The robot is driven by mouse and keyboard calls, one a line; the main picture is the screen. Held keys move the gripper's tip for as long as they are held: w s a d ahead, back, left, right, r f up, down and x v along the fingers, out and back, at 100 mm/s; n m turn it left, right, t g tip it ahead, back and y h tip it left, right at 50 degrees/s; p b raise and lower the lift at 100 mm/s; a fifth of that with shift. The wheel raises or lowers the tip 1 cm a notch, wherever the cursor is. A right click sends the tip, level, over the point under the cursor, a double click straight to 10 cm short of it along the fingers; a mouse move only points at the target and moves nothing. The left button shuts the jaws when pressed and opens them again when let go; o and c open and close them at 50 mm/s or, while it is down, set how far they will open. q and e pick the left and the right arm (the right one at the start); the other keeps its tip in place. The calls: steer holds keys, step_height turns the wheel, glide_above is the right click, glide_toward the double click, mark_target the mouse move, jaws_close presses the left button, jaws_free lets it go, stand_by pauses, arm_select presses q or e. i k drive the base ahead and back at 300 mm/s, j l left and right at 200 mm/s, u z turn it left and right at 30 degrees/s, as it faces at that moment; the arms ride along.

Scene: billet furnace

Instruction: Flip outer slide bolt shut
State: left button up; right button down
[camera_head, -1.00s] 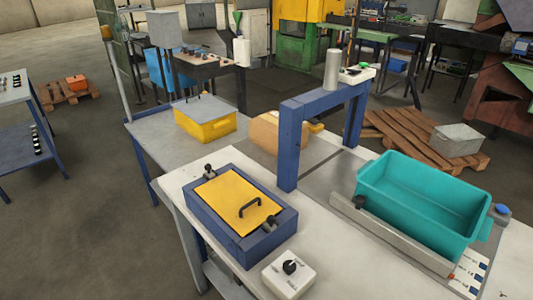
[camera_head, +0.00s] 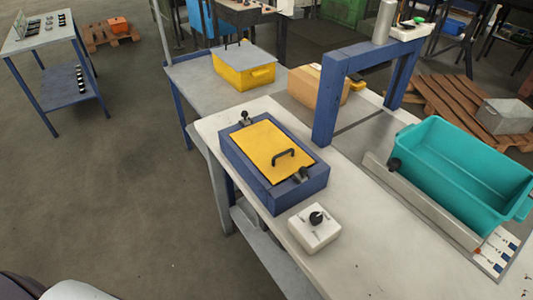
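A blue box (camera_head: 255,184) with a yellow lid (camera_head: 268,146) and a black handle (camera_head: 284,157) sits on the pale workbench. A small dark metal fitting (camera_head: 245,119) that looks like a bolt is at the lid's far-left end. Another dark bolt-like fitting (camera_head: 302,176) is at its near-right end. Both are small, and I cannot tell from here whether either is slid shut or which one is the outer bolt. The lid lies flat on the box. Neither of my grippers is in view.
A white box with a black knob (camera_head: 315,229) stands just in front of the blue box. A blue frame (camera_head: 325,105), a metal rail (camera_head: 420,200) and a teal bin (camera_head: 462,180) are to the right. Open floor (camera_head: 110,190) lies left of the bench (camera_head: 375,262).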

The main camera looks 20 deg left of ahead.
mark_target(244, 113)
steer(key=i+j, duration=0.1)
steer(key=j, duration=0.5)
steer(key=i+j, duration=0.1)
steer(key=j, duration=0.55)
steer(key=i+j, duration=0.1)
steer(key=j, duration=0.5)
steer(key=i+j, duration=0.1)
steer(key=j, duration=0.5)
steer(key=i+l, duration=0.1)
steer(key=l, duration=0.2)
steer(key=i+l, duration=0.1)
steer(key=l, duration=0.2)
steer(key=z, duration=0.05)
